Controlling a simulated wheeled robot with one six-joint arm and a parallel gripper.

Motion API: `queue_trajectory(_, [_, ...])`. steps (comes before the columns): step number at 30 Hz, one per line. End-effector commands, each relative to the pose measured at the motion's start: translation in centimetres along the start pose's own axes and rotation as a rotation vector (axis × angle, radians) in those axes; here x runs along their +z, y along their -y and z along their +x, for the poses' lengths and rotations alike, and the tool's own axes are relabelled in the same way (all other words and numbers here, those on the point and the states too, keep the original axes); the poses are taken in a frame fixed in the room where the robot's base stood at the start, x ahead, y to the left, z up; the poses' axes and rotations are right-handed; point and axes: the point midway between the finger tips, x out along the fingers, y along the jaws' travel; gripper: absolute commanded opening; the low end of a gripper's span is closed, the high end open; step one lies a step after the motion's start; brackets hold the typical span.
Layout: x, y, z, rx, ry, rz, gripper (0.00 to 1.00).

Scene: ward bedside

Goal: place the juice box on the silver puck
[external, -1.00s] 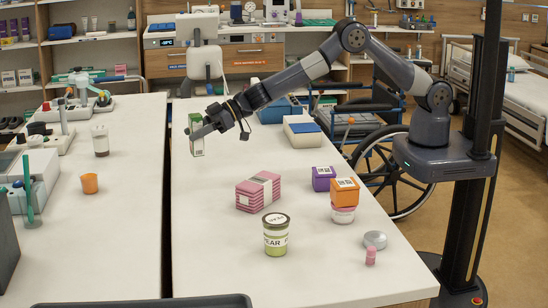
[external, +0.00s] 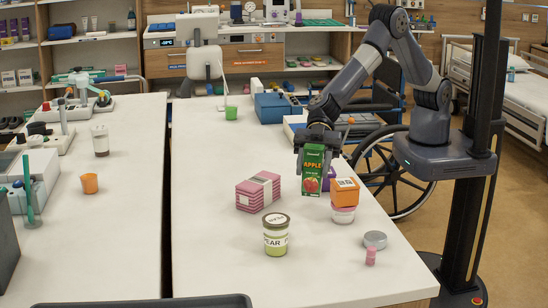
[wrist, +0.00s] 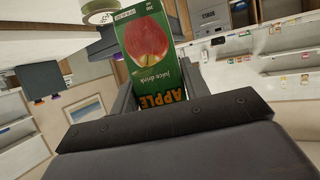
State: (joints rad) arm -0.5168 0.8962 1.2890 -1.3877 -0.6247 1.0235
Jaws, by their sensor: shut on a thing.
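The juice box (external: 313,170) is green with an apple picture and "APPLE" lettering. My gripper (external: 318,142) is shut on its upper part and holds it upright above the table, in front of the purple box. In the wrist view the juice box (wrist: 151,52) sits between my gripper's two fingers (wrist: 158,90). The silver puck (external: 375,239) lies flat on the table at the right, in front of and to the right of the held box, with nothing on top of it.
A purple box (external: 328,172) is partly hidden.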

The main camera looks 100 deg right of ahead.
Motion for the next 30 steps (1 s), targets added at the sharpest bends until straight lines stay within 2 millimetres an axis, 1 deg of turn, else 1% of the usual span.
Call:
queue_trajectory(1, [-0.6,2.9,0.4,-0.06,-0.002,-0.021,0.15])
queue_trajectory(3, [-0.9,6.3,0.7,-0.135,-0.003,-0.047,0.15])
queue_trajectory(6, [-1.2,10.3,0.8,-0.226,-0.003,-0.077,0.15])
queue_trajectory(9, [-1.4,13.3,0.6,-0.293,-0.004,-0.098,0.15])
queue_trajectory(12, [-1.4,15.1,0.5,-0.335,-0.004,-0.112,0.15])
queue_trajectory(14, [-1.1,15.7,0.5,-0.348,-0.003,-0.115,0.15])
queue_trajectory(16, [-0.3,16.0,0.8,-0.356,-0.001,-0.115,0.15])
queue_trajectory(22, [3.2,16.1,2.2,-0.357,-0.001,-0.113,0.15])
queue_trajectory(30, [5.3,16.1,3.1,-0.355,-0.003,-0.116,0.15])
